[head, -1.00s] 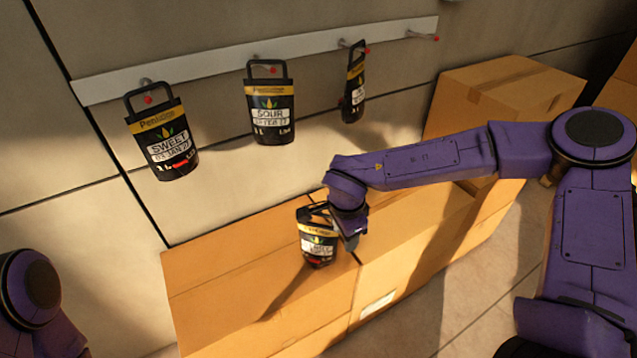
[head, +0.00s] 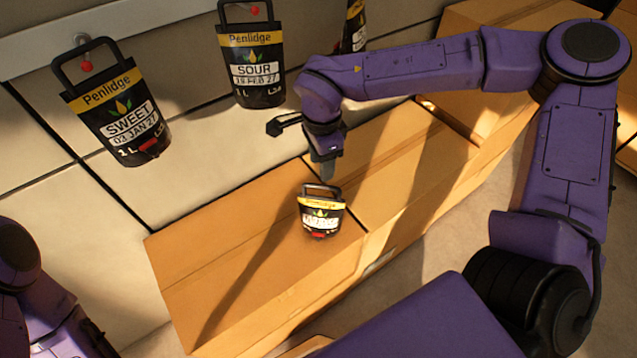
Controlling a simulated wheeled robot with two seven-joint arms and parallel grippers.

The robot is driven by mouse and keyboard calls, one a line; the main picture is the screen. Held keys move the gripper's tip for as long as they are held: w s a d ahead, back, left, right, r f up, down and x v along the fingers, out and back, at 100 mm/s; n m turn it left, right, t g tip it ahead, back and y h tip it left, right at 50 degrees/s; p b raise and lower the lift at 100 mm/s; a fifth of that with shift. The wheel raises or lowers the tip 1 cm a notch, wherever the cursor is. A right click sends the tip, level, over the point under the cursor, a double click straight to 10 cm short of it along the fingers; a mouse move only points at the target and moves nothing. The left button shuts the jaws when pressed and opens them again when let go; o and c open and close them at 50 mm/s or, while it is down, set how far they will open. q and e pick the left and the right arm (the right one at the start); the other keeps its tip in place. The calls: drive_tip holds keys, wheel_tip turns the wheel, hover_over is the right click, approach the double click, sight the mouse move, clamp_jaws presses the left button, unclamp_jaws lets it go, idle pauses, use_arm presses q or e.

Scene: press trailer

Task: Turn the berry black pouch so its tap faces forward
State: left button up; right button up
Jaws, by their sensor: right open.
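A small black pouch (head: 322,212) with a yellow band, top handle and red tap stands on the cardboard box; its tap side faces me and its label is too blurred to read. Another black pouch (head: 354,29) hangs at the top, partly hidden by my right arm, turned nearly edge-on with its flavour unreadable. I cannot tell which is berry. My right gripper (head: 301,148) is open and empty, its lower finger just above the standing pouch's handle. My left arm shows at the lower left, its gripper out of view.
A SWEET pouch (head: 120,112) and a SOUR pouch (head: 252,62) hang from hooks on the white wall rail (head: 165,22). The long cardboard box (head: 225,262) runs below the wall. More boxes (head: 495,15) stand at the upper right.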

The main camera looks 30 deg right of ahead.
sight(321, 188)
drive_tip(key=m+b, duration=0.2)
drive_tip(key=b, duration=0.1)
drive_tip(key=f+m+b, duration=0.1)
drive_tip(key=m+b, duration=0.1)
drive_tip(key=b, duration=0.1)
drive_tip(key=f+m+b, duration=0.1)
drive_tip(key=m+b, duration=0.1)
drive_tip(key=b, duration=0.2)
drive_tip(key=shift+w+d+f+m, duration=0.1)
drive_tip(key=shift+w+f+m, duration=0.1)
drive_tip(key=shift+f+m, duration=0.1)
drive_tip(key=f+b, duration=0.5)
drive_tip(key=shift+s, duration=0.2)
wheel_tip(321, 188, down, 2)
drive_tip(key=shift+w, duration=0.15)
drive_tip(key=shift+f, duration=0.3)
clamp_jaws()
